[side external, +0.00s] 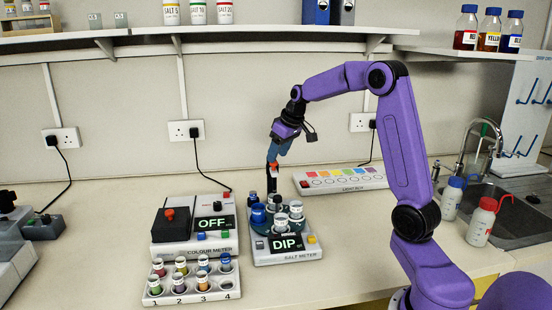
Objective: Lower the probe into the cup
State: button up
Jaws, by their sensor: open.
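The salt meter (288,258) stands mid-bench with "DIP" on its display. Several small white cups sit on its round top, among them one cup (295,210) at the right and another (281,222) at the front. A dark upright part, seemingly the probe (272,184), rises at the back of the meter with a red piece (273,168) near its top. My gripper (273,160) points down right at the top of this part. It is open; whether its fingers touch the part is too small to tell. The probe's lower end is hidden behind the cups and a dark knob.
The colour meter (195,250), showing "OFF", stands close on the left. A rack (190,286) of several vials is in front of it. The light box (340,178) lies behind right. Two wash bottles (481,222) and a sink (510,215) are at the right.

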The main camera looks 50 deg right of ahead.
aim_at(276, 171)
jog(key=shift+x, duration=1.3)
jog(key=shift+c, duration=0.4)
grip_shut()
jog(key=shift+f, duration=2.85)
jog(key=shift+o, duration=0.4)
grip_release()
jog(key=shift+r, duration=0.15)
